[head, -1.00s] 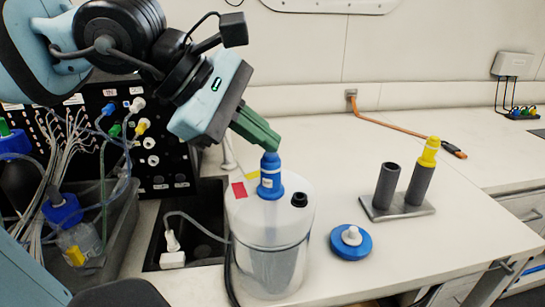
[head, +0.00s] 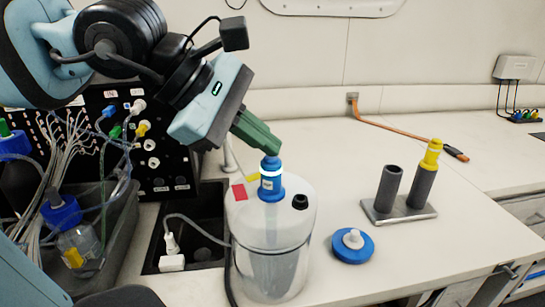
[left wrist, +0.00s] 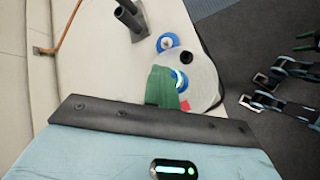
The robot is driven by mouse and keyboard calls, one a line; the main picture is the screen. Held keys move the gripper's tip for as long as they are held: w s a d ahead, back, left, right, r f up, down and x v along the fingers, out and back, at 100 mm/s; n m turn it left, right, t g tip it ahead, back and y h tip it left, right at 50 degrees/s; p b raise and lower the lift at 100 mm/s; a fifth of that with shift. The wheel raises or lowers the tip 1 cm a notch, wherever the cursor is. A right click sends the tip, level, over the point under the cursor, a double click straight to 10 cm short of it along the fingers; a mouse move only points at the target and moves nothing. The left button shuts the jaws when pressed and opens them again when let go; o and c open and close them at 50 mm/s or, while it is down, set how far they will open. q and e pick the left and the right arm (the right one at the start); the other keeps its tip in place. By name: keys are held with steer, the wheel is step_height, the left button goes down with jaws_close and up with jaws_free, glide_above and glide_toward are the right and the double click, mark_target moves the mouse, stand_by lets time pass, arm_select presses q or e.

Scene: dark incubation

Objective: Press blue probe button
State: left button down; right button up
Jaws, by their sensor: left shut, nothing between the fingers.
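The blue probe (head: 271,180) stands upright in the lid of a clear canister (head: 272,258); a bright ring shows around its upper part. My left gripper (head: 272,150) is shut and empty, its green fingertips at the top of the probe. In the head view they appear to touch it. In the left wrist view the green fingers (left wrist: 163,88) cover part of the blue probe (left wrist: 180,79), and a lit ring shows beside them. The button itself is hidden by the fingertips. My right gripper is not clearly identifiable.
A blue disc with a white knob (head: 353,244) lies right of the canister. A grey holder (head: 398,211) carries two tubes, one with a yellow probe (head: 431,154). A black panel with cables (head: 150,150) and a grey bin stand left. The counter's back right is mostly clear.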

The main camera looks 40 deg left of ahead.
mark_target(263, 161)
arm_select(q)
steer(key=shift+r+p, duration=0.35)
steer(key=shift+r, duration=0.3)
arm_select(e)
steer(key=shift+w+r, duration=0.1)
steer(key=shift+r, duration=0.2)
arm_select(q)
steer(key=shift+r, duration=0.1)
arm_select(e)
steer(key=shift+r, duration=0.1)
arm_select(q)
step_height(263, 161, up, 6)
steer(key=p, duration=0.3)
arm_select(e)
steer(key=shift+t, duration=0.4)
steer(key=w+r, duration=0.1)
steer(key=r, duration=0.1)
steer(key=w+r, duration=0.1)
steer(key=r, duration=0.1)
steer(key=shift+w, duration=0.35)
steer(key=shift+s+f, duration=0.1)
